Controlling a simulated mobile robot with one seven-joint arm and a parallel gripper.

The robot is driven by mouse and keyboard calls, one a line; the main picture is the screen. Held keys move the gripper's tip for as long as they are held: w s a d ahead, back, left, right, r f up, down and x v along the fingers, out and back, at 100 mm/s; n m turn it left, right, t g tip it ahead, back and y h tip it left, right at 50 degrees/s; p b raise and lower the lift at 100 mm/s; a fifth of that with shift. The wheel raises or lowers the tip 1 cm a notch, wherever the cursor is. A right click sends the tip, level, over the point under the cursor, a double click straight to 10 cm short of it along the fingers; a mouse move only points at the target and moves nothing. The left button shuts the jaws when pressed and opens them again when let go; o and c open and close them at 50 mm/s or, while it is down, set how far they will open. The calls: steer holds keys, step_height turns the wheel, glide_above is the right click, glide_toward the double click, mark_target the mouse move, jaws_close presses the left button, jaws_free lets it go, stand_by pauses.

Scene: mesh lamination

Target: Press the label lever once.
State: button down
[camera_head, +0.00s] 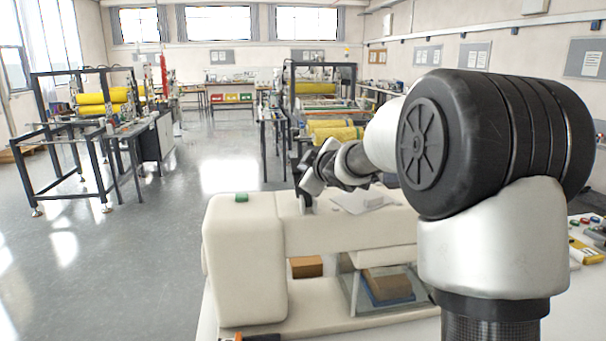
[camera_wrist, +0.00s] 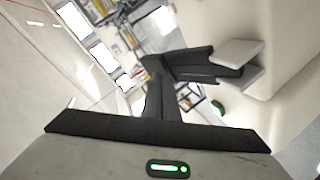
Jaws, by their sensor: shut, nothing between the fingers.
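A cream machine (camera_head: 245,262) with an arched body stands in front of me; it also fills the right of the wrist view (camera_wrist: 285,85). A small green piece (camera_head: 241,198) sits on its top at the left end, and a green piece (camera_wrist: 218,103) shows in the wrist view. I cannot make out which part is the label lever. My gripper (camera_head: 306,203) is over the machine's top, right of the green piece and apart from it. In the wrist view, my gripper (camera_wrist: 242,65) is shut and empty, its grey pads close together. Contact with the machine cannot be told.
A pale flat plate (camera_head: 362,201) lies on the machine's top. A brown block (camera_head: 306,267) and a clear-sided box (camera_head: 375,290) are under its arch. Small coloured items (camera_head: 587,225) lie on the table at right. Floor (camera_head: 145,255) at left is clear.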

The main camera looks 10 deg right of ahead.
steer(key=shift+w+f+b, duration=0.25)
steer(key=shift+f+b, duration=0.15)
steer(key=shift+f, duration=0.25)
steer(key=shift+w+f+b, duration=0.3)
steer(key=shift+f+b, duration=0.15)
steer(key=shift+f, duration=0.15)
steer(key=shift+w+f+b, duration=0.25)
steer(key=shift+f+b, duration=0.15)
steer(key=shift+f, duration=0.25)
stand_by(1.4)
steer(key=shift+r, duration=0.1)
steer(key=shift+s+r+p, duration=0.35)
steer(key=shift+r+p, duration=0.3)
steer(key=shift+r, duration=0.1)
steer(key=shift+s+r+p, duration=0.35)
steer(key=shift+r+p, duration=0.3)
steer(key=shift+r, duration=0.15)
steer(key=shift+s+r+p, duration=0.35)
steer(key=shift+r+p, duration=0.3)
steer(key=shift+r, duration=0.1)
steer(key=r+p, duration=0.1)
steer(key=s+r+p, duration=0.1)
steer(key=r, duration=0.1)
steer(key=s+r+p, duration=0.1)
steer(key=p, duration=0.1)
steer(key=shift+s+r, duration=0.1)
steer(key=shift+r, duration=0.15)
